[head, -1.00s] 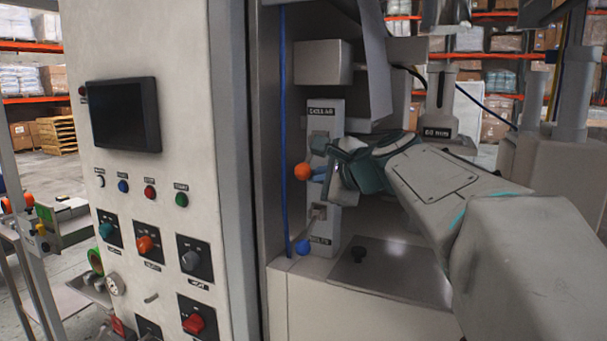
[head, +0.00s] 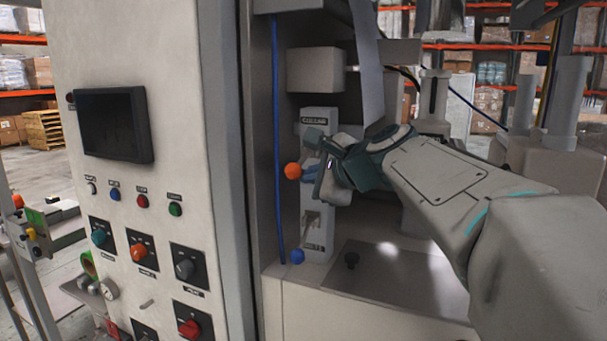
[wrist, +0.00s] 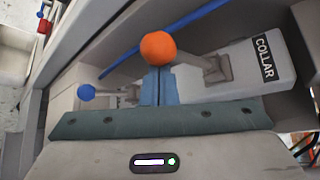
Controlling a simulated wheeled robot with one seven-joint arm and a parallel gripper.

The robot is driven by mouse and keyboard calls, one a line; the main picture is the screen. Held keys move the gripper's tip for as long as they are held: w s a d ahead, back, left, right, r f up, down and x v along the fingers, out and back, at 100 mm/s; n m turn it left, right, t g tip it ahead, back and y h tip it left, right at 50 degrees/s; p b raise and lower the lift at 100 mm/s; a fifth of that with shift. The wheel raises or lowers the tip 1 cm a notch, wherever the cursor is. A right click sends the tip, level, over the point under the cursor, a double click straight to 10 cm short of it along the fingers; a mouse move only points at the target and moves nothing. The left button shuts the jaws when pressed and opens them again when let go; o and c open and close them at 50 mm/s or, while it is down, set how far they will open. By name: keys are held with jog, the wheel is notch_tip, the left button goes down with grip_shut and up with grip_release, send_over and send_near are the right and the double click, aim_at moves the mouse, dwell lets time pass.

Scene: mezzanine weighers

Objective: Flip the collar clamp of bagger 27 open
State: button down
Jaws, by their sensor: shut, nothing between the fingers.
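The collar clamp lever has an orange ball knob (head: 292,171) and stands out from a pale plate labelled COLLAR (head: 318,212) inside the bagger bay. In the wrist view the orange ball (wrist: 160,48) sits right at the tips of my gripper (wrist: 158,85), and the lever's grey pivot (wrist: 215,68) is to its right. My gripper (head: 308,172) is shut with its blue fingers together, empty, at the ball. It looks as if the fingertips touch the ball from below, but the contact itself is hidden.
A second lever with a blue ball (head: 297,256) is lower on the same plate. A blue hose (head: 278,140) runs down the left wall. A grey box (head: 315,70) is above. The control panel (head: 150,210) stands at left. A flat ledge (head: 390,275) lies below my arm.

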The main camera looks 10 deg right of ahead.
notch_tip(320, 180, up, 7)
jog(key=p, duration=0.3)
jog(key=shift+w+f, duration=0.15)
dwell(0.4)
jog(key=shift+r, duration=0.25)
dwell(0.3)
notch_tip(320, 180, down, 5)
jog(key=s+b, duration=0.1)
jog(key=b, duration=0.3)
jog(key=s+d+r, duration=0.3)
jog(key=d+r, duration=0.3)
jog(key=d, duration=0.2)
jog(key=shift+s+d, duration=0.15)
jog(key=shift+s, duration=0.1)
